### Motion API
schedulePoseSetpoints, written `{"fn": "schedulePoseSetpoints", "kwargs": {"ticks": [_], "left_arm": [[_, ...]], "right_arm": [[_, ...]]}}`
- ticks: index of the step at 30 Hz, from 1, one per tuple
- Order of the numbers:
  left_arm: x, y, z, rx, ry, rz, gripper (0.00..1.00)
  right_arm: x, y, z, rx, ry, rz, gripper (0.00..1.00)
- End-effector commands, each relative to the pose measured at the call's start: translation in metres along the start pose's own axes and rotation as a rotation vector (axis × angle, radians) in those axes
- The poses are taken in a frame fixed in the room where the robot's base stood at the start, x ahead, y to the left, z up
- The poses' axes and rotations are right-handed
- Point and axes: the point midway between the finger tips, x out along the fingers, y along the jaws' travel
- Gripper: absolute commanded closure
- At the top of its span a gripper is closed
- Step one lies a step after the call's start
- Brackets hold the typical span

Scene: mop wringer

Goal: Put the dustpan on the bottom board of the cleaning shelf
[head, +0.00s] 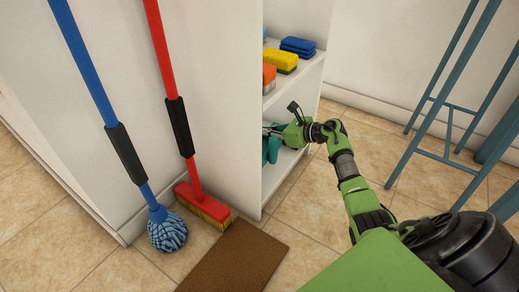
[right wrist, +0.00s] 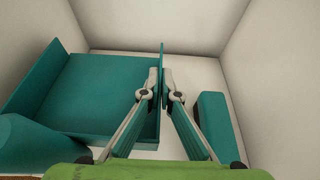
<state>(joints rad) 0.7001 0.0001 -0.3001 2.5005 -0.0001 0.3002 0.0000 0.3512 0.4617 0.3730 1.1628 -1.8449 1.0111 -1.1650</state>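The teal dustpan (right wrist: 100,90) is inside the shelf's lower compartment in the right wrist view, its pan low over or on the pale board (right wrist: 205,75); contact is unclear. My right gripper (right wrist: 161,78) has its fingertips close together on both sides of the pan's thin right wall, seemingly pinching it. In the head view, my right gripper (head: 290,132) reaches into the lower opening of the white cleaning shelf (head: 283,185), with teal parts (head: 274,149) below it. The pan is mostly hidden there. My left gripper is out of view.
A teal block (right wrist: 215,120) stands right of my fingers, and a teal rounded piece (right wrist: 28,140) is at lower left. Sponges (head: 281,61) sit on the board above. A blue mop (head: 167,232), red broom (head: 204,205) and brown mat (head: 235,262) are left; a blue ladder (head: 440,105) is right.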

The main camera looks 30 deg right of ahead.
Motion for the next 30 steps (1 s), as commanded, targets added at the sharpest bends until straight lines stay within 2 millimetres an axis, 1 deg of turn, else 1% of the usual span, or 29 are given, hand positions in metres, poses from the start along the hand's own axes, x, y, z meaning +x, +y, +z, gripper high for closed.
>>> {"fn": "schedulePoseSetpoints", "kwargs": {"ticks": [1, 2, 8, 14, 16, 20, 26, 27, 29, 30], "left_arm": [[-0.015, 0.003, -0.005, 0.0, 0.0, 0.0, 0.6], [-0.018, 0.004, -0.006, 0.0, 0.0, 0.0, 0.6], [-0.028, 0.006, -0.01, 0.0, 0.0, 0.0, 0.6], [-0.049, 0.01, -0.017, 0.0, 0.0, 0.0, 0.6], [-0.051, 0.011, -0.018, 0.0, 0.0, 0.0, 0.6], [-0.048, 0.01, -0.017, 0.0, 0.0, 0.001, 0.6], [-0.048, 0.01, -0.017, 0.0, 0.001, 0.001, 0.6], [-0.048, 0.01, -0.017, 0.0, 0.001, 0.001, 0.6], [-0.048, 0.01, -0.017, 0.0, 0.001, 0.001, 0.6], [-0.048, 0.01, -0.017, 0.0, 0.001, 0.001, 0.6]], "right_arm": [[0.008, 0.001, -0.016, 0.002, -0.003, 0.001, 1.0], [0.009, 0.001, -0.02, 0.002, -0.003, 0.001, 1.0], [0.015, 0.0, -0.034, 0.0, -0.002, 0.001, 1.0], [0.025, 0.0, -0.059, 0.0, -0.004, 0.001, 1.0], [0.027, 0.0, -0.062, -0.001, -0.004, 0.001, 1.0], [0.025, 0.0, -0.06, -0.002, -0.002, 0.001, 1.0], [0.026, 0.0, -0.062, -0.001, -0.001, 0.001, 1.0], [0.026, 0.0, -0.064, -0.001, 0.0, 0.002, 0.95], [0.026, 0.0, -0.063, -0.001, 0.0, 0.002, 0.8], [0.026, 0.0, -0.063, -0.001, 0.0, 0.002, 0.79]]}}
